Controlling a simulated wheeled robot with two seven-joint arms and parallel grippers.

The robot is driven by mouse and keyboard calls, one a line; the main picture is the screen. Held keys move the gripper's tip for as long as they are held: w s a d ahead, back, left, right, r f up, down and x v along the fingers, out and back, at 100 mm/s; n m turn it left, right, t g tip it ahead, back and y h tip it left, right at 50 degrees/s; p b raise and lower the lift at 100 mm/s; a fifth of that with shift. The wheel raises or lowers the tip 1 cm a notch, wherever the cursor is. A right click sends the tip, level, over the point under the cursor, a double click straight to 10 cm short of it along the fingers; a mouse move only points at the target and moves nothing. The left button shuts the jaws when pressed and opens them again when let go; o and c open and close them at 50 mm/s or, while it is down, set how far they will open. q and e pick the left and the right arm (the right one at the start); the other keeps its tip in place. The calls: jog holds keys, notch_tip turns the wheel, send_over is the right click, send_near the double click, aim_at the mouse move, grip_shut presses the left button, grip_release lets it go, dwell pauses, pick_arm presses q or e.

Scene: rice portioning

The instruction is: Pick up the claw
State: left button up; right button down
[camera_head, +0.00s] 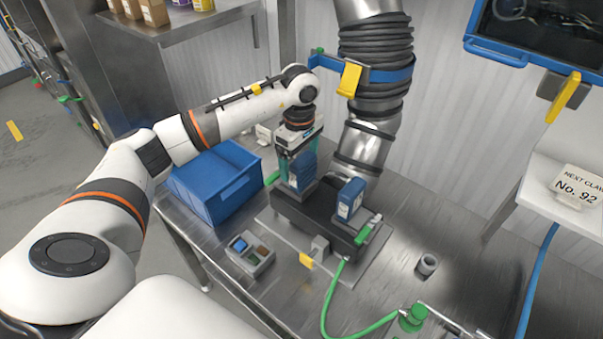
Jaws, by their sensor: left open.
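My left gripper (292,178) reaches down from the left arm over a low black fixture (322,215) on the metal table. Its teal fingers stand apart beside a blue block (304,172) at the fixture's back left end; I cannot tell whether they touch it. A second blue block (350,199), with a pale label, stands on the fixture's right part, apart from the gripper. No part is clearly recognisable as the claw; a sign (577,184) at the right reads "NEXT CLAW No. 92". My right gripper is not in view.
A blue bin (216,185) stands left of the fixture. A ribbed metal duct (376,90) comes down close behind it. The table's right part is mostly clear.

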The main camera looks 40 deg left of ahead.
pick_arm(q)
jog(key=shift+d+f+p, duration=0.15)
jog(key=shift+f+p, duration=0.45)
jog(key=shift+f, duration=1.25)
jog(key=shift+w+r, duration=0.1)
jog(key=c, duration=1.5)
